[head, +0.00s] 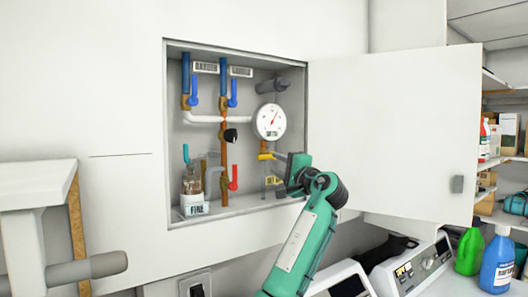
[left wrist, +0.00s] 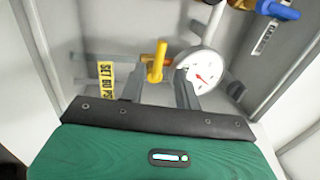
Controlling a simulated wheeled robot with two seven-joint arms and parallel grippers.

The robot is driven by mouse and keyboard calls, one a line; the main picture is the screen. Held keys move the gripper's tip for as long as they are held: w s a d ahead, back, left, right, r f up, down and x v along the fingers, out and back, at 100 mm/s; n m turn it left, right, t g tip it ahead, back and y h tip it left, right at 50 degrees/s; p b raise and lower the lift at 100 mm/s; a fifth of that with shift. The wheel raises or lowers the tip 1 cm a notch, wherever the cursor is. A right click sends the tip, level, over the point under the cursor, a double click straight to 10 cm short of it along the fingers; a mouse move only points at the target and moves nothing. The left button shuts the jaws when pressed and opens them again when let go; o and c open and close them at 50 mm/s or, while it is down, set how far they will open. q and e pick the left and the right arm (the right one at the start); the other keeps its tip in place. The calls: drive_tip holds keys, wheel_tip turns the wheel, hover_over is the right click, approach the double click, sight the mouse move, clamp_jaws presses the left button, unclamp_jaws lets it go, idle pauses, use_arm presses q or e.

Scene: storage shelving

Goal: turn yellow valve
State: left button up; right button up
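The yellow valve (head: 265,156) sits low in the open wall cabinet, below the round white gauge (head: 269,121). In the left wrist view its yellow handle (left wrist: 156,62) stands just ahead of my fingers, roughly between them. My left gripper (left wrist: 160,88) is open, with one grey finger on each side of the valve in that picture. I cannot tell whether either finger touches it. In the head view my left gripper (head: 280,157) reaches into the cabinet from the lower right, and its body hides part of the cabinet's lower right corner. My right gripper is not in view.
The cabinet door (head: 395,135) stands open to the right. Blue valve handles (head: 194,90) and a red one (head: 233,178) are on nearby pipes.

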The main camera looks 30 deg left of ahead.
sight(265, 158)
use_arm(q)
drive_tip(key=p+x, duration=0.2)
drive_tip(key=x, duration=0.4)
drive_tip(key=shift+w+a+r+p, duration=0.1)
drive_tip(key=shift+a+r+p, duration=0.1)
drive_tip(key=shift+p, duration=0.2)
drive_tip(key=shift+w+a, duration=0.25)
drive_tip(key=shift+a, duration=0.35)
drive_tip(key=shift+c, duration=0.2)
clamp_jaws()
